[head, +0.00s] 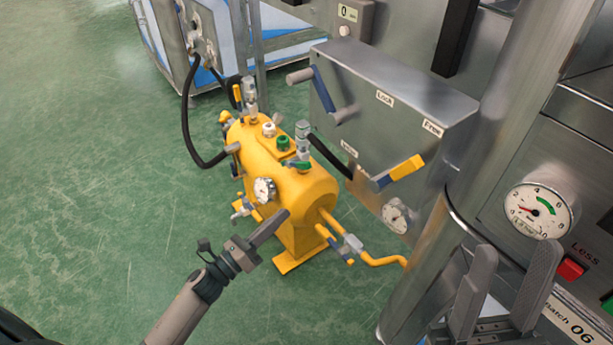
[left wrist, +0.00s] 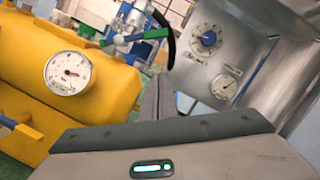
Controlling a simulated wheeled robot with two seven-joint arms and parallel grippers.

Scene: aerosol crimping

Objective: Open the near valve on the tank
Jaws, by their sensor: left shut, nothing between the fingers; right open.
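The yellow tank (head: 290,182) stands on the floor in the middle of the head view and fills the left of the left wrist view (left wrist: 40,100). A valve with a green lever (head: 300,164) sits on top of its near end; the green lever also shows in the left wrist view (left wrist: 155,34). A pipe valve (head: 350,243) with a grey body is on the yellow pipe below. I cannot tell which valve is the near one. My left gripper (head: 284,216) is shut and empty, appearing in front of the tank's near end. My right gripper (head: 515,265) is open and empty at lower right.
A pressure gauge (head: 264,190) is on the tank's side. A steel panel (head: 395,105) with a yellow-handled lever (head: 405,168) stands behind right. A steel column (head: 475,150) rises near my right gripper. Black hoses (head: 187,120) hang at left. The green floor at left is free.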

